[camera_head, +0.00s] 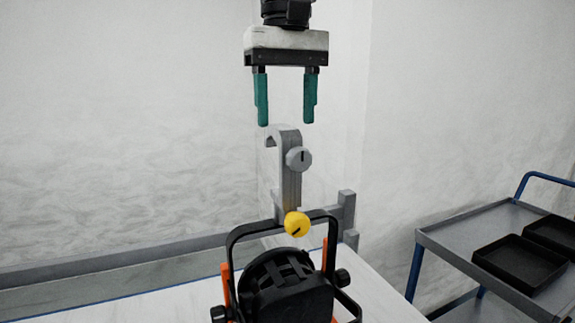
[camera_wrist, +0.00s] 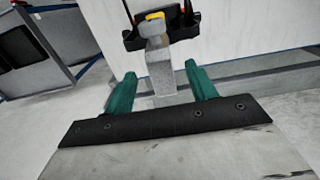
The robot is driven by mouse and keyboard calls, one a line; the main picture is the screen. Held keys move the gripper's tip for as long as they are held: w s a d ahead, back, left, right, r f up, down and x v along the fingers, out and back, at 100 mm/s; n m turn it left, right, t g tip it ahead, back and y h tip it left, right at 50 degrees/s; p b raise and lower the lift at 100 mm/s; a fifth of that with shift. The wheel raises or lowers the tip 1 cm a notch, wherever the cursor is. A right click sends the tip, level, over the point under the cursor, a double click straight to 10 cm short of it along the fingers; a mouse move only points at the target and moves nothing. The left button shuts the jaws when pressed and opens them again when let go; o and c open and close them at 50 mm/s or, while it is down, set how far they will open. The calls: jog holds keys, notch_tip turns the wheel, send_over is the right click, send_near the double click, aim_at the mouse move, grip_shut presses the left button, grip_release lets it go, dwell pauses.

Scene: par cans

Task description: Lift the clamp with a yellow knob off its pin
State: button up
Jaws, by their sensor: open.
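The grey hook-shaped clamp (camera_head: 287,172) stands upright above the black yoke of a par can (camera_head: 290,285). It has a grey knob on its side and a yellow knob (camera_head: 297,224) at its lower end. The pin is hidden behind the yellow knob and yoke. My gripper (camera_head: 286,123) is open and empty, with its green fingers pointing down just above the clamp's hook. In the wrist view the clamp (camera_wrist: 161,70) shows between the two fingers (camera_wrist: 158,82), with the yellow knob (camera_wrist: 155,16) beyond. I see no finger touching the clamp.
The par can stands on a white table (camera_head: 385,290). A grey rail (camera_head: 130,268) runs behind it, with a short grey post (camera_head: 347,215) near the clamp. A blue-framed cart (camera_head: 470,232) with black trays (camera_head: 520,263) stands at the right. The air around my gripper is clear.

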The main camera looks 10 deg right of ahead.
aim_at(286, 128)
jog(key=f, duration=0.5)
jog(key=shift+w+f, duration=0.25)
grip_shut()
jog(key=shift+r, duration=0.1)
